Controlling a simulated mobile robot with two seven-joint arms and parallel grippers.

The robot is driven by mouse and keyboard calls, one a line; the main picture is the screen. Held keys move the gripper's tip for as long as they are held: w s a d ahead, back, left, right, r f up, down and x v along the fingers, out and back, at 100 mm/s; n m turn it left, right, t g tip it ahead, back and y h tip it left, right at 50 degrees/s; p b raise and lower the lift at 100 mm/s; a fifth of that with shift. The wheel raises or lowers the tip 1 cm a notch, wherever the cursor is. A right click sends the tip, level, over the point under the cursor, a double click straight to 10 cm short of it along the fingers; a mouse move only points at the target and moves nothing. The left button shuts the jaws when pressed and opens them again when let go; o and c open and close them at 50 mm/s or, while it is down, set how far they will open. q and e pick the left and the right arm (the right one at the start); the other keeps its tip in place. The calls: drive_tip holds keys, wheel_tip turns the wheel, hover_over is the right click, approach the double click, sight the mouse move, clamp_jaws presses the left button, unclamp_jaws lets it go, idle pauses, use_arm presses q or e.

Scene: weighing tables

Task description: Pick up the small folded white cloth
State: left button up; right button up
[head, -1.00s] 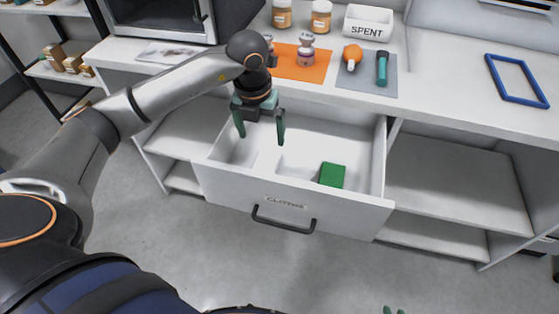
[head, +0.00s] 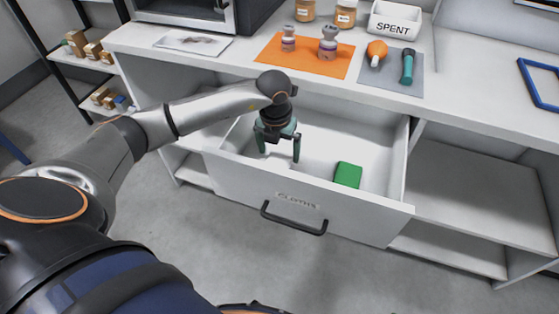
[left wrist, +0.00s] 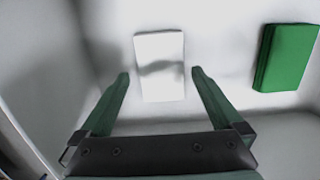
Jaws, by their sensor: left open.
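The small folded white cloth (left wrist: 160,65) lies flat in the open white drawer (head: 240,174), seen clearly in the left wrist view. In the head view it blends with the drawer floor and is hard to make out. My left gripper (head: 279,155) reaches down into the drawer's left part, open and pointing down. In the left wrist view its fingertips (left wrist: 160,74) are apart, one to each side of the cloth, with nothing held between them. My right gripper is not in view.
A green folded cloth (head: 348,175) lies in the drawer, right of my gripper; it also shows in the left wrist view (left wrist: 286,57). The drawer's front wall and handle (head: 293,218) stand nearest me. The counter above holds an orange mat (head: 280,62) and a SPENT bin (head: 396,20).

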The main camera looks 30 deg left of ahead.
sight(279, 158)
use_arm(q)
wheel_tip(279, 158, down, 2)
drive_tip(key=shift+w+f, duration=0.1)
drive_tip(key=shift+w, duration=0.05)
drive_tip(key=c, duration=1.2)
drive_tip(key=shift+o, duration=0.2)
wheel_tip(279, 158, up, 10)
drive_tip(key=p, duration=0.1)
